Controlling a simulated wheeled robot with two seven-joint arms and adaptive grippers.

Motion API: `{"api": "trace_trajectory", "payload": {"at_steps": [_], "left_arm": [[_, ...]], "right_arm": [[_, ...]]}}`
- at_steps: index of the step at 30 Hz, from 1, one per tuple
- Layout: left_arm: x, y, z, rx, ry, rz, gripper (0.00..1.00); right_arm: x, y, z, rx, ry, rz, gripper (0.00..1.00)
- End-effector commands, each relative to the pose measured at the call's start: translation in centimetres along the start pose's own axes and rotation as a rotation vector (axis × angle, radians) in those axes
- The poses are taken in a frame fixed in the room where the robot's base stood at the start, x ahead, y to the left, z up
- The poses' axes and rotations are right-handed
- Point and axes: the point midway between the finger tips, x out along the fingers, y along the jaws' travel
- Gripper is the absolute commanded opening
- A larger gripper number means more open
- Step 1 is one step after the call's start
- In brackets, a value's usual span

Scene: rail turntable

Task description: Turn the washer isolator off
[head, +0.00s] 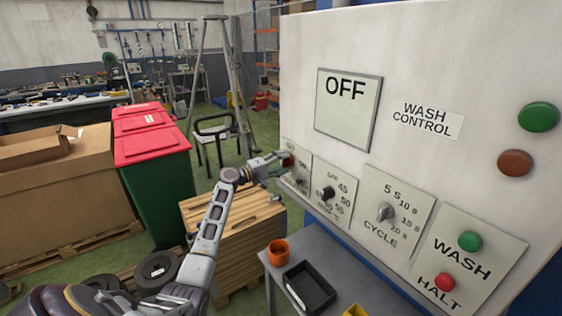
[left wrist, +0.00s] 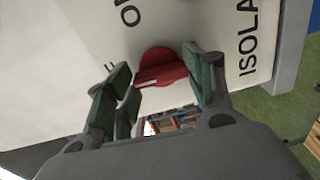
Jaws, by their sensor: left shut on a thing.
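The washer isolator is a red rotary knob (left wrist: 160,64) on a pale plate lettered "ISOLA..." in the left wrist view. Its red handle bar lies between the fingers. In the head view the isolator is at the left end of the white control panel (head: 440,50), mostly hidden by my left gripper (head: 285,162). The left gripper (left wrist: 160,82) is shut on the red knob, one finger on each side. Part of the lettering around the knob is cut off or hidden, so its pointed position is hard to tell. My right gripper is not in view.
A display (head: 347,108) on the panel reads "OFF". A temperature dial (head: 327,193), a cycle dial (head: 385,212), a green wash button (head: 469,241) and a red halt button (head: 444,282) sit right of the gripper. Below stand a grey table with a black tray (head: 308,287) and an orange cup (head: 278,252).

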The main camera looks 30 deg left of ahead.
Motion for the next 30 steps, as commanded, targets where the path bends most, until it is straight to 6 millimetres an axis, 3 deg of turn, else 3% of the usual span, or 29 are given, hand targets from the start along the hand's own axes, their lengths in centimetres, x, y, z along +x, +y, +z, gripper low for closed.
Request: {"api": "trace_trajectory", "payload": {"at_steps": [19,20,24,30], "left_arm": [[-0.1,-0.1,-0.1,-0.079,0.002,0.000,0.30],[-0.1,-0.1,-0.1,-0.079,0.002,0.000,0.55],[0.0,-0.1,-0.1,-0.079,0.002,0.000,0.73],[0.0,0.0,-0.1,-0.078,0.001,0.000,0.75]], "right_arm": [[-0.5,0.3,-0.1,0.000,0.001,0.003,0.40],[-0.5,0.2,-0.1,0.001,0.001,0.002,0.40],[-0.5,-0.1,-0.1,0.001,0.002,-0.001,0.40],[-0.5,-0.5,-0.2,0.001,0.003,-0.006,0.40]]}}
